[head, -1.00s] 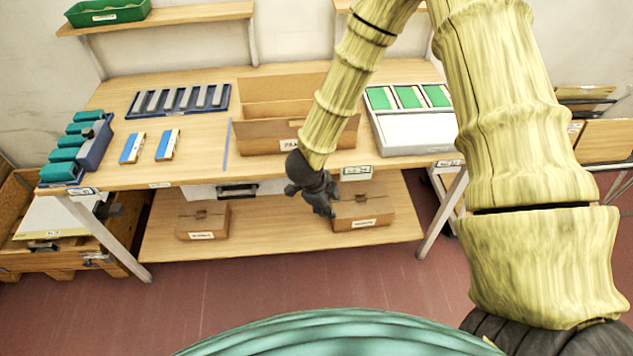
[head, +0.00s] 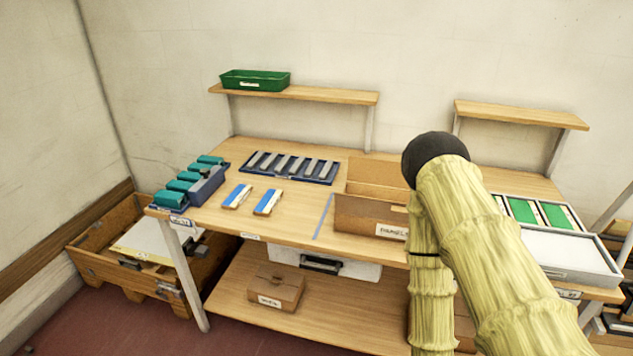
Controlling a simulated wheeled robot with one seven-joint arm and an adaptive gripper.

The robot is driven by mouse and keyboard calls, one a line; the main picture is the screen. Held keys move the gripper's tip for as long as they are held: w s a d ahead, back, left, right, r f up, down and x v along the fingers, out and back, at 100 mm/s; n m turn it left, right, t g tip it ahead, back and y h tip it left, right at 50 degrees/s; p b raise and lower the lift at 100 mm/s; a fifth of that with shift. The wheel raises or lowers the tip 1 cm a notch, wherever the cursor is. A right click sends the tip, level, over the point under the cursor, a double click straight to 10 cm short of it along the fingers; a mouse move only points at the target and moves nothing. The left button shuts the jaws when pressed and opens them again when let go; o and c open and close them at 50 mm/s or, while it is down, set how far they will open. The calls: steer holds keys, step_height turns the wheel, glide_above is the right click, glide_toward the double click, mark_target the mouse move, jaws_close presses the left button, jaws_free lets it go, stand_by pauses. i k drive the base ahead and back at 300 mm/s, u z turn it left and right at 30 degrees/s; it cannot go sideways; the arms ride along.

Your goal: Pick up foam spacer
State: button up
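No label that I can read names a foam spacer, so I cannot tell which item it is. Several grey bars lie in a row in a dark blue tray (head: 291,167) at the back of the bench. Two blue-and-white blocks, a left one (head: 237,196) and a right one (head: 268,202), lie in front of it. Several teal blocks (head: 186,187) sit at the bench's left end, beside a blue-grey container (head: 206,186). My arm crosses the right side of the head view, but my gripper is not in view.
An open cardboard box (head: 366,214) stands mid-bench, partly hidden by my arm. A closed carton (head: 276,288) is on the lower shelf. A wooden crate (head: 125,265) stands at left. A green bin (head: 254,80) sits on the wall shelf.

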mark_target(326, 171)
steer(key=u, duration=0.45)
steer(key=k, duration=0.5)
steer(key=u, duration=0.8)
steer(key=i, duration=0.65)
steer(key=z, duration=0.7)
steer(key=i, duration=0.6)
steer(key=z, duration=0.65)
